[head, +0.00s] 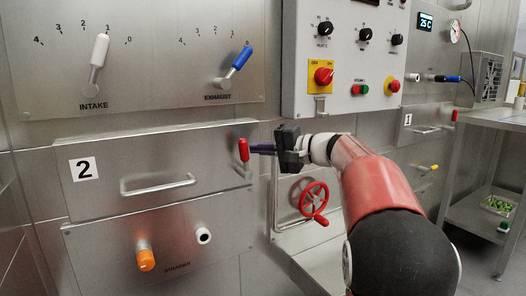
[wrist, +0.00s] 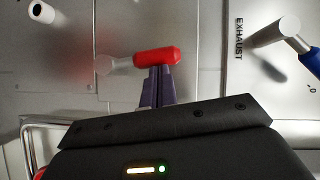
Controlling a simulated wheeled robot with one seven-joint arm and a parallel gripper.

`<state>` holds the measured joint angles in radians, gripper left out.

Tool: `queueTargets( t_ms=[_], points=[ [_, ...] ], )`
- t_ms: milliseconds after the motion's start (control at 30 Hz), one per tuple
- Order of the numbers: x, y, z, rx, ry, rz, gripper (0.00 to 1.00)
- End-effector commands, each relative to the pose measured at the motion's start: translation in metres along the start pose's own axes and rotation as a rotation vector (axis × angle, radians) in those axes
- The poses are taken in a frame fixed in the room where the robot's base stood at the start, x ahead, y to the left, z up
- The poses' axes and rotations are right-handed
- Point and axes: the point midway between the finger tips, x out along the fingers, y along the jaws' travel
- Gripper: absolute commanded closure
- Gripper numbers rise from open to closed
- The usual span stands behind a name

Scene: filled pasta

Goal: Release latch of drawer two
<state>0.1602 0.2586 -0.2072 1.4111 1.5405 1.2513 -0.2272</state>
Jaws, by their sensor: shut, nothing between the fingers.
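The drawer two front (head: 112,181) bears a "2" label and a bar handle (head: 158,187) in the head view. Its latch has a red grip (head: 243,150) at the drawer's upper right corner, standing roughly upright there. The latch (wrist: 157,57) also shows in the wrist view, with its pale metal base to the left of the red grip. My gripper (head: 256,148) comes from the right, and its purple fingers are shut with nothing between them. The fingertips (wrist: 160,75) are at the red grip, touching it or very close; I cannot tell which.
A red handwheel (head: 314,199) is below my gripper. The blue exhaust lever (head: 236,62) and white intake lever (head: 98,55) are above the drawer. A control box (head: 345,50) with buttons hangs above my wrist. An orange knob (head: 146,257) is below.

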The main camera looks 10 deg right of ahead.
Motion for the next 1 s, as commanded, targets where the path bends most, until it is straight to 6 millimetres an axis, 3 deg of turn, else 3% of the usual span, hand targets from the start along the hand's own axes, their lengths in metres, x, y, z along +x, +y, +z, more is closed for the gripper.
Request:
queueTargets(
  t_ms=[700,1000],
  points=[
    [0.026,-0.008,0.039,-0.485,-0.003,0.322,1.0],
    [0.031,-0.006,0.046,-0.496,-0.002,0.331,1.0]
  ],
)
